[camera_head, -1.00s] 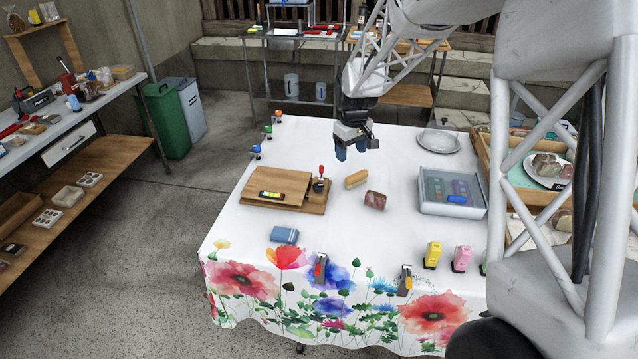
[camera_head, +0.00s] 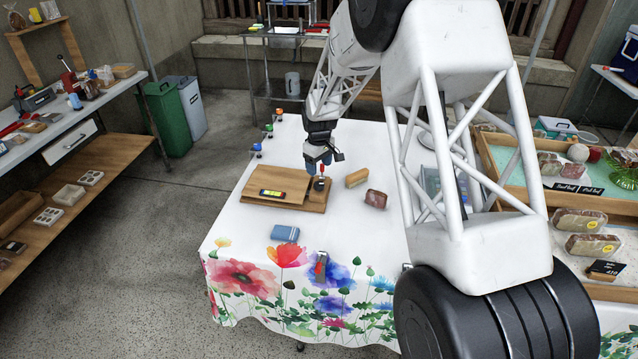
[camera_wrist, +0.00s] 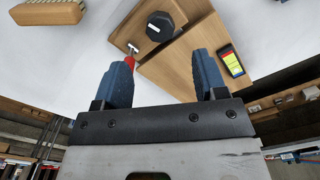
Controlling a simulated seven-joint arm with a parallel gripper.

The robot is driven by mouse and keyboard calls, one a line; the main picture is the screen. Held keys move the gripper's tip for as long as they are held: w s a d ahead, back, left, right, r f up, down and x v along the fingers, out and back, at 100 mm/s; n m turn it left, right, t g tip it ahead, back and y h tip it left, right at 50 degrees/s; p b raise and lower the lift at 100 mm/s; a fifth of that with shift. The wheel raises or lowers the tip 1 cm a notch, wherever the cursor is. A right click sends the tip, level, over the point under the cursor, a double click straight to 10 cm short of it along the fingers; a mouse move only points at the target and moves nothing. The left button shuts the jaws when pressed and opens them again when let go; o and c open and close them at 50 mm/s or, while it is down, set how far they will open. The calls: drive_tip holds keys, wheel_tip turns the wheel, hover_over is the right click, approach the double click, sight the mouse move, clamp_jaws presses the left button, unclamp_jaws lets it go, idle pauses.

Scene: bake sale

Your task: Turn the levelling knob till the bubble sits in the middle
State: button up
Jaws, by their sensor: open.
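The wooden levelling board (camera_head: 293,201) lies on the white tablecloth, in two parts; it also shows in the wrist view (camera_wrist: 180,65). The spirit level (camera_head: 271,193) has a black body and a yellow-green vial, also seen in the wrist view (camera_wrist: 233,64). Its bubble is too small to place. The black faceted knob (camera_wrist: 160,26) with a white mark stands on the board; in the head view the knob (camera_head: 319,185) is below my gripper (camera_head: 319,168). My gripper's blue fingers (camera_wrist: 162,62) are open and empty, apart from the knob. A red-handled metal piece (camera_wrist: 131,58) stands close to one finger.
A wooden brush (camera_head: 357,178) and a wrapped loaf (camera_head: 376,199) lie right of the board. A folded blue cloth (camera_head: 285,233) lies in front. My arm hides much of the table's right side.

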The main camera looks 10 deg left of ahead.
sight(319, 184)
drive_tip(key=shift+f, duration=3.9)
drive_tip(key=c, duration=0.9)
